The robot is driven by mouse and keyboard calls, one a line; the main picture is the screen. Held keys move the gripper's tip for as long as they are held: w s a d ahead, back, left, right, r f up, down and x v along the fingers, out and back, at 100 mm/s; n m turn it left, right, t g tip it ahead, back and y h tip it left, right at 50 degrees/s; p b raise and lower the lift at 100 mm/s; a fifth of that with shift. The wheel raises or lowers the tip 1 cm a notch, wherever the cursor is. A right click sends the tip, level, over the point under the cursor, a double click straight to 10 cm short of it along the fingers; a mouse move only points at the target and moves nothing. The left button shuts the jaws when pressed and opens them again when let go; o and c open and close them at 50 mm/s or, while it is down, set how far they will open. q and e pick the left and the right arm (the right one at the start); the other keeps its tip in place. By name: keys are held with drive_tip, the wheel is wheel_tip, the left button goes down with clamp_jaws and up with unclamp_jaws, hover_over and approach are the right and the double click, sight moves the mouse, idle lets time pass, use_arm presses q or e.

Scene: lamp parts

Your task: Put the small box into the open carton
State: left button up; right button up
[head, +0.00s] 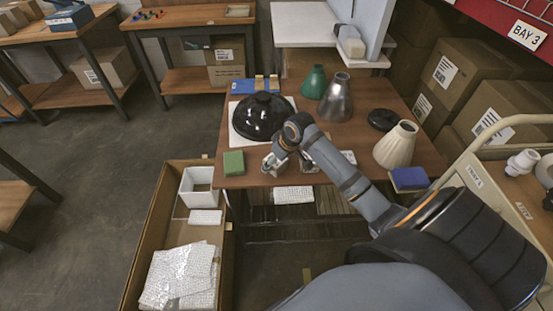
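A large open carton (158,224) stands on the floor in front of the table's left end, its top open. A small green box (233,162) lies on the table's front left corner, and a small blue box (409,179) lies at its front right corner. I cannot tell which is the small box meant. My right gripper (290,163) is low over the table's front edge, to the right of the green box and apart from it. Its fingers look spread, with nothing seen between them; my forearm partly hides it. My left gripper is not in view.
The carton holds a white open-topped box (197,187) and bubble wrap (180,276). On the table are a black dome shade (262,115), a green cone (314,82), a metal cone (336,98) and a cream shade (396,146). A cart (510,205) stands at right. The floor left of the carton is clear.

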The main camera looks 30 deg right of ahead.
drive_tip(key=p+v, duration=0.2)
drive_tip(key=v, duration=1)
